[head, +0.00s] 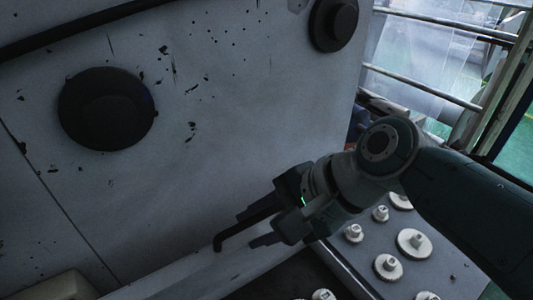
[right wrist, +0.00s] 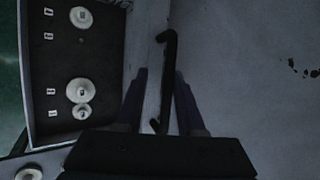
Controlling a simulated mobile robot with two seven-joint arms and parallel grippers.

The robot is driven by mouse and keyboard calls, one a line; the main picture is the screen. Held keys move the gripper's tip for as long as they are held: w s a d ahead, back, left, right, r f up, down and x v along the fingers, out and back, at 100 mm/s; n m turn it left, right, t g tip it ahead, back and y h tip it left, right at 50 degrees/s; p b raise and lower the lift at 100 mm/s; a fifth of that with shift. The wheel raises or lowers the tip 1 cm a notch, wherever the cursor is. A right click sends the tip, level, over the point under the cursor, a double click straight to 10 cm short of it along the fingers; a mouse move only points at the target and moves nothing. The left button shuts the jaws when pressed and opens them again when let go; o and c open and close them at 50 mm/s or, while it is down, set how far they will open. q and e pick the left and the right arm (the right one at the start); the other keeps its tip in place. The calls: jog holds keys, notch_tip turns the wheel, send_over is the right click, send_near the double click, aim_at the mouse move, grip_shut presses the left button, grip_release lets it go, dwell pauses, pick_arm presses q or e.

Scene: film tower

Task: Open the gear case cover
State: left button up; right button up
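The gear case cover appears to be the large pale, paint-chipped panel (head: 200,140) filling the left of the head view. A black bent handle (head: 232,233) is at its lower right edge; it also shows in the right wrist view (right wrist: 168,60). My right gripper (head: 254,227) is at this handle. In the right wrist view its two fingers (right wrist: 160,85) stand apart, one on each side of the handle, with gaps visible. Whether the handle is fully between the fingers in depth is hard to tell. My left gripper is not in view.
Two black round knobs (head: 106,108) (head: 334,24) stick out from the panel. A tray (head: 352,272) with several pale gears lies below right, also in the right wrist view (right wrist: 60,100). A metal railing (head: 425,88) stands behind at upper right.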

jog(key=shift+o, duration=0.3)
jog(key=shift+r, duration=0.1)
jog(key=shift+d+r, duration=0.2)
jog(key=p+v, duration=0.1)
jog(key=v, duration=0.8)
jog(key=shift+d+p, duration=0.15)
jog(key=shift+p, duration=0.25)
jog(key=shift+s, duration=0.1)
jog(key=shift+c, duration=0.4)
